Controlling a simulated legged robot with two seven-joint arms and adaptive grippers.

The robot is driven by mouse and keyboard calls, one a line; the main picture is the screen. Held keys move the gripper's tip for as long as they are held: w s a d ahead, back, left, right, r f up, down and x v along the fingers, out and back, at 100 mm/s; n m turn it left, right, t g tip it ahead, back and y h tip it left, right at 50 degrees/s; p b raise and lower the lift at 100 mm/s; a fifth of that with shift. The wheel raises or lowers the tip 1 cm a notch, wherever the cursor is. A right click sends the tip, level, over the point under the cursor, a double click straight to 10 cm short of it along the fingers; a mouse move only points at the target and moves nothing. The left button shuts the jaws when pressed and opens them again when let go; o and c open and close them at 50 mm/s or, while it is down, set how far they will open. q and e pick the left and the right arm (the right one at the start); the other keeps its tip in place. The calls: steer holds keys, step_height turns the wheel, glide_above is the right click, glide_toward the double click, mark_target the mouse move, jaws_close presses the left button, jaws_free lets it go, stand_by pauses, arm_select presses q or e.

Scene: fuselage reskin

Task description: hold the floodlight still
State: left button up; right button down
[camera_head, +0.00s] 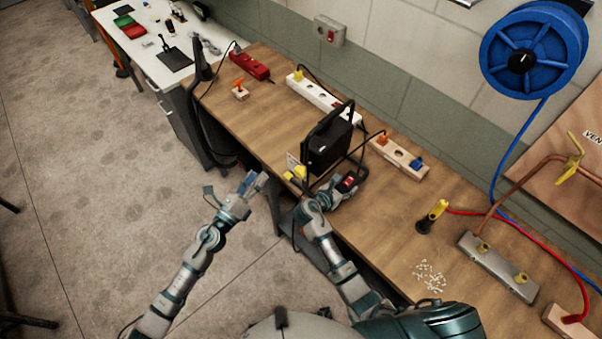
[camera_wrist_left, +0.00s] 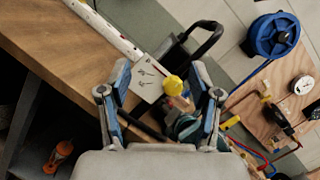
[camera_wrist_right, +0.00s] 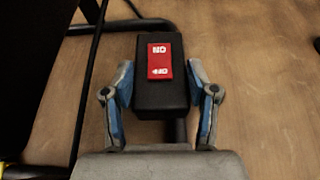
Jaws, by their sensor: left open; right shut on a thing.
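The floodlight (camera_head: 328,146) is a black box in a black tube frame, standing on the wooden bench. Its frame and handle also show in the left wrist view (camera_wrist_left: 199,42). My right gripper (camera_head: 343,186) is at the floodlight's front right, shut on a black switch box with a red rocker switch, seen between its fingers in the right wrist view (camera_wrist_right: 160,85). My left gripper (camera_head: 252,184) is open and empty, off the bench's front edge, left of the floodlight. In the left wrist view its fingers (camera_wrist_left: 160,95) spread before a white card and a yellow knob (camera_wrist_left: 173,85).
Power strips in red (camera_head: 250,65) and white (camera_head: 318,95) lie along the wooden bench (camera_head: 270,120). A wooden socket block (camera_head: 398,158) is right of the floodlight. A blue hose reel (camera_head: 534,50) hangs on the wall. A metal manifold (camera_head: 497,265) and small white bits lie at right.

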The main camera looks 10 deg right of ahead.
mark_target(299, 176)
arm_select(q)
steer(key=s+d+f+m+g+h, duration=0.1)
steer(key=s+d+f+m+g, duration=0.3)
steer(key=m, duration=0.9)
steer(key=shift+g, duration=0.3)
steer(key=x, duration=1.1)
steer(key=shift+s+d+r, duration=0.25)
steer(key=shift+s+d, duration=0.05)
steer(key=shift+s, duration=0.1)
